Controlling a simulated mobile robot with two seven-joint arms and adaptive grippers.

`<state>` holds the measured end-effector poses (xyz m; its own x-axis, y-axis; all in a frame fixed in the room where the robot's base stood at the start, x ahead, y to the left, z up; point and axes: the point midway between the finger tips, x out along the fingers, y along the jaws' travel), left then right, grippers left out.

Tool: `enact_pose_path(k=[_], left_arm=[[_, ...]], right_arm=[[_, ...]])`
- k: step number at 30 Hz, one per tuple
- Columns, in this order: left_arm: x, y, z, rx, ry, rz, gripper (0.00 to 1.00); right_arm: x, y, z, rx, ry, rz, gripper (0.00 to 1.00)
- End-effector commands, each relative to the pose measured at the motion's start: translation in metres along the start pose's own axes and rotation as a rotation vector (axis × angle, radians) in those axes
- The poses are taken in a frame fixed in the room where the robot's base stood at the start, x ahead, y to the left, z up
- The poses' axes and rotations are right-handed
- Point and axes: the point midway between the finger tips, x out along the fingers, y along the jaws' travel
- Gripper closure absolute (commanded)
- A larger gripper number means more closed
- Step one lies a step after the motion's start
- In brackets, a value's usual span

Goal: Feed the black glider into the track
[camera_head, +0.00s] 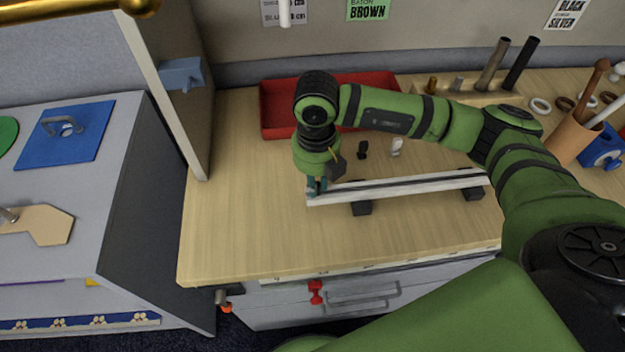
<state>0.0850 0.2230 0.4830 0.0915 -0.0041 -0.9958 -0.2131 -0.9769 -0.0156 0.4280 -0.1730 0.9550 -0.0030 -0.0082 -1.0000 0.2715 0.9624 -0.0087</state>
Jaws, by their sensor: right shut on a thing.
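The track (408,186) is a long pale rail lying across the table on dark feet. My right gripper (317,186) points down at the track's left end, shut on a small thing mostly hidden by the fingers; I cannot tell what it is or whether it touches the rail. A small black piece that looks like a glider (362,149) stands on the table behind the track, apart from it. A similar white piece (396,147) stands to its right. My left gripper is not in view.
A red tray (272,112) lies behind my right wrist. A wooden rack with dark rods (519,64) and a tan cup (570,137) stand at the back right. An upright panel (172,95) bounds the table on the left. The table (240,230) is clear in front of the track.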

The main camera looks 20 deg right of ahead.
Motion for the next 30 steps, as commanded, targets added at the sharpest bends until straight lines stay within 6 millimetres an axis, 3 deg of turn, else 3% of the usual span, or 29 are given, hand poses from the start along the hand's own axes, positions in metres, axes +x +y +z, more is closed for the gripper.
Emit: enact_pose_path(k=[30], left_arm=[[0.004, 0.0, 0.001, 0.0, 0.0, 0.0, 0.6]], right_arm=[[0.001, -0.026, 0.0, 0.0, 0.0, 0.001, 1.0]])
